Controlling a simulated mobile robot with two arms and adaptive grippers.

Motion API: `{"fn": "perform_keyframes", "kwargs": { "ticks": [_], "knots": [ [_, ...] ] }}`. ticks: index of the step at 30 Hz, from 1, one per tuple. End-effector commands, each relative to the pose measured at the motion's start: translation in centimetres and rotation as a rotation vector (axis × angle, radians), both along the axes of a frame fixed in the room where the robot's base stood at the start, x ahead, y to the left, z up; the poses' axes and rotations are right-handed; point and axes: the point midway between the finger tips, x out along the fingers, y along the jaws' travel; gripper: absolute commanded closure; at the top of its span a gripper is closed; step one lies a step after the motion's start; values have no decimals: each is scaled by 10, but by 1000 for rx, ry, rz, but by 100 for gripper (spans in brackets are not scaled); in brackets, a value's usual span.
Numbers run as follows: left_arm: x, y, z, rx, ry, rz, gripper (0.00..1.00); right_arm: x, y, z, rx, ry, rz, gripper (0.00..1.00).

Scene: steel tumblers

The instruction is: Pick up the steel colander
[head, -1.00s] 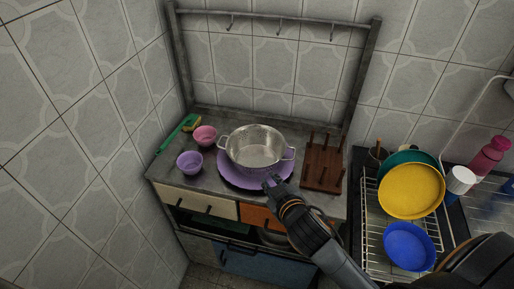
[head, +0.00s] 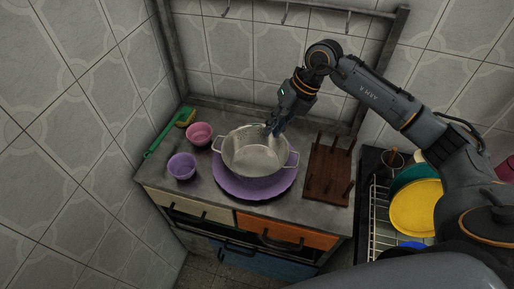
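The steel colander (head: 254,158) is a round, shiny bowl with two side handles. It stands upright on a purple plate (head: 254,188) on the grey counter. My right gripper (head: 273,129) reaches down from above at the colander's back right rim. Its fingertips overlap the rim in the head view. I cannot tell whether they touch it, or whether they are open or shut. My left gripper is not in view.
A pink cup (head: 199,134), a purple cup (head: 182,167) and a green-handled brush (head: 166,133) are at the left. A brown wooden rack (head: 328,173) stands close to the right. A dish rack (head: 379,232) holds a yellow plate (head: 414,208). A hook frame (head: 388,54) rises behind.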

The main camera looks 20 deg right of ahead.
Motion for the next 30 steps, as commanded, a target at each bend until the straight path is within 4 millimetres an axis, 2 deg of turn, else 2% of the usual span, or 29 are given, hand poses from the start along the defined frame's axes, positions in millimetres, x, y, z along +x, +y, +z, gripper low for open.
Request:
{"fn": "perform_keyframes", "kwargs": {
  "ticks": [1,3,7,18,25,30],
  "knots": [
    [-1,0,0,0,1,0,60,1,-22,2,-73,20,-23,85],
    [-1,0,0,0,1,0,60,0,-42,3,-144,43,-46,85],
    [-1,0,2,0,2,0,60,-2,-58,0,-202,67,-69,85],
    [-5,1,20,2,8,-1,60,1,-44,-64,-204,72,-68,85],
    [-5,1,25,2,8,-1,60,2,-40,-81,-203,70,-68,85],
    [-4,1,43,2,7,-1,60,4,-33,-101,-202,73,-67,85]
  ]
}}
